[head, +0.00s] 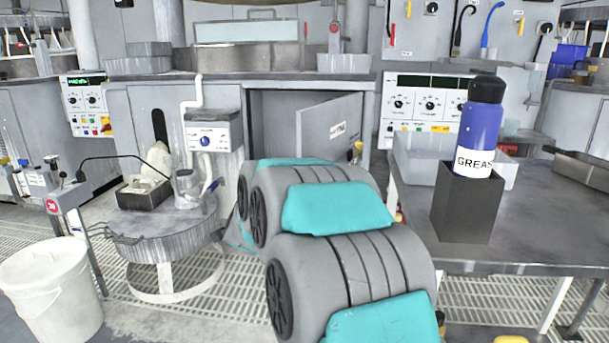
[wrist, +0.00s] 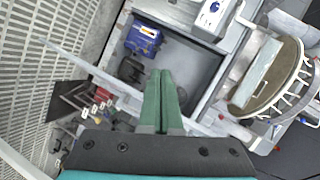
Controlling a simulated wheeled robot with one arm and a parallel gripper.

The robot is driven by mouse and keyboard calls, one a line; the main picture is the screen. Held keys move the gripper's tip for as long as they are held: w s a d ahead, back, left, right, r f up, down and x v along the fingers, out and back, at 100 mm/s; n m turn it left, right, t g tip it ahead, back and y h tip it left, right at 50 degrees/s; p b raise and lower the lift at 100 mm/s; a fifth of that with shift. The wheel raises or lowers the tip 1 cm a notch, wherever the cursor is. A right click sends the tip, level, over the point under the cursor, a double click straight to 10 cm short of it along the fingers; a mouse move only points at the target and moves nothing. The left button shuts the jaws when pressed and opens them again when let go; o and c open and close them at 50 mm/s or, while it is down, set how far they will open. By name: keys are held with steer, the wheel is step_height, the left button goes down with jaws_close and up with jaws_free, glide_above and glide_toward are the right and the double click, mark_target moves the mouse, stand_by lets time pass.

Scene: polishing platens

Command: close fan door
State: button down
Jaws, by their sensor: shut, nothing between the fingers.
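The fan door (head: 325,128) is a grey panel with a small white label, standing partly open in front of the dark cabinet opening (head: 270,118) under the rear bench. Its free edge points toward me and to the left. A long pale edge, apparently the door's (wrist: 85,66), runs across on the left. My gripper (wrist: 165,73) is shut and empty, its green fingers pointing at the opening. I cannot tell whether they touch the door. My arm hides the gripper in the head view.
A white bucket (head: 50,285) stands at front left. A bench with a blue grease bottle (head: 481,130) in a dark holder (head: 467,205) is on the right.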

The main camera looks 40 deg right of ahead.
steer(key=s+d+r+m+g+h, duration=0.15)
steer(key=d+m+h, duration=0.25)
steer(key=d, duration=0.5)
steer(key=s+d+r+m+g+h, duration=0.1)
steer(key=s+d+r+m+h, duration=0.25)
steer(key=d, duration=0.55)
steer(key=w+d+f+m+p, duration=0.1)
steer(key=w+d+f, duration=0.1)
steer(key=w+d, duration=0.4)
steer(key=shift+w+d, duration=0.3)
steer(key=shift+w, duration=1.4)
